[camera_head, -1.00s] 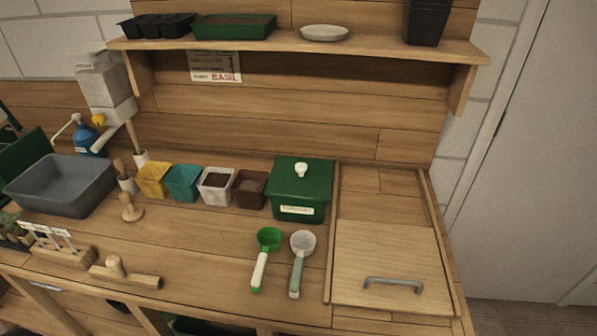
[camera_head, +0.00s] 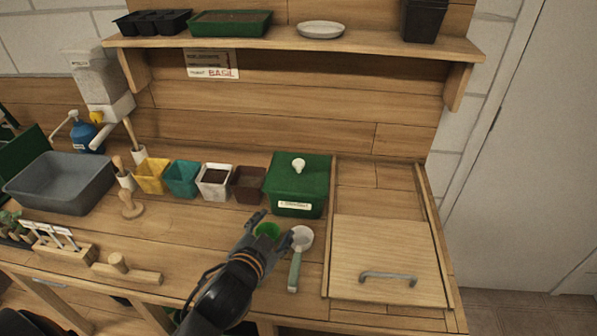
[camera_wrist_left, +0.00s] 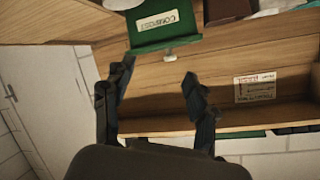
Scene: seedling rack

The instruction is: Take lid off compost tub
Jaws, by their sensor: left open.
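The green compost tub (camera_head: 288,205) stands on the bench with its green lid (camera_head: 312,172) on top. A white knob (camera_head: 298,165) sits in the middle of the lid, and a pale label is on the tub's front. My right gripper is not in view.
A grey-white scoop (camera_head: 301,240) lies right of my gripper. Several small pots, including a brown one (camera_head: 248,184), stand left of the tub. A wooden board with a grey handle (camera_head: 388,278) lies to the right. A shelf (camera_head: 290,43) runs above.

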